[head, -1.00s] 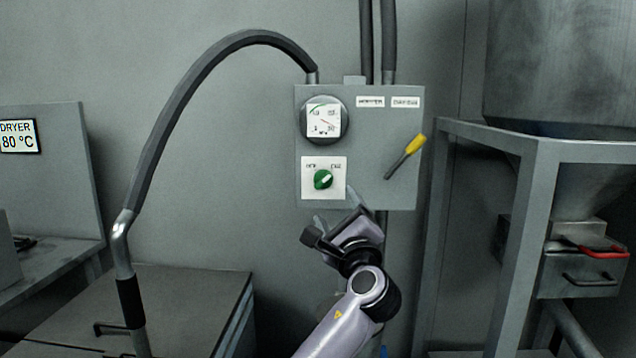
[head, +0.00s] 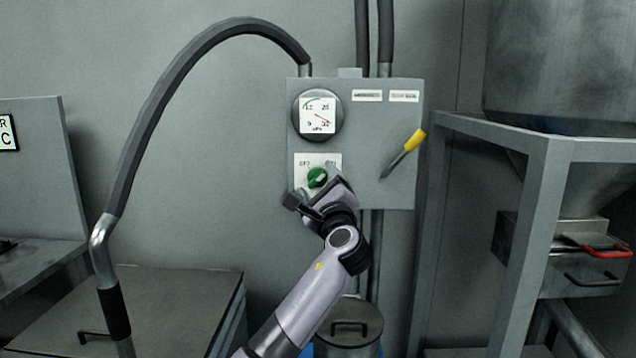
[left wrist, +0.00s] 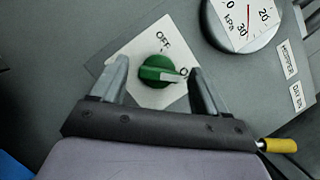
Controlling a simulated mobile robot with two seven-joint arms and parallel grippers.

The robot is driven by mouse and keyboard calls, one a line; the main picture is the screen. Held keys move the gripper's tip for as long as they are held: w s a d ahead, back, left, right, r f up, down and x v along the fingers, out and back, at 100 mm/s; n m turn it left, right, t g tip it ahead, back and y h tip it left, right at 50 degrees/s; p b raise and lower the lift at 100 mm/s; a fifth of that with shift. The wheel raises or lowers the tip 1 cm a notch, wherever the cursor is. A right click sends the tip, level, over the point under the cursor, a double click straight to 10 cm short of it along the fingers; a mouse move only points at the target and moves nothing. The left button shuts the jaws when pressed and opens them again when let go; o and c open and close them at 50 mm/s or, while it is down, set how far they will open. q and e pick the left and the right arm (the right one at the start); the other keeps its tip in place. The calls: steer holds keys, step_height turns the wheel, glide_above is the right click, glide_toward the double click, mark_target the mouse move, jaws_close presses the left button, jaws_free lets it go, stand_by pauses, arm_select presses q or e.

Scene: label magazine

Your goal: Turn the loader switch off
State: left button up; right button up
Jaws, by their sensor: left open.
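The loader switch is a green rotary knob (head: 317,177) on a white plate (head: 299,160) marked OFF at left and ON at right. It sits on a grey wall box. In the left wrist view the knob (left wrist: 158,71) has its pointer toward the ON side. My left gripper (head: 318,187) is open at the lower part of the plate. In the left wrist view its fingers (left wrist: 160,82) stand on either side of the knob, with gaps between; I cannot tell whether the knob is within finger depth. My right gripper is not in view.
Above the knob is a round kPa gauge (head: 318,114). A yellow-handled lever (head: 414,140) is at right on the box (head: 375,190). A thick hose (head: 150,130) arches at left. A steel frame (head: 540,190) with a hopper stands at right.

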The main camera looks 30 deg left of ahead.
arm_select(q)
steer(key=shift+w+a, duration=0.15)
steer(key=shift+a, duration=0.05)
steer(key=shift+c, duration=0.3)
steer(key=c, duration=1)
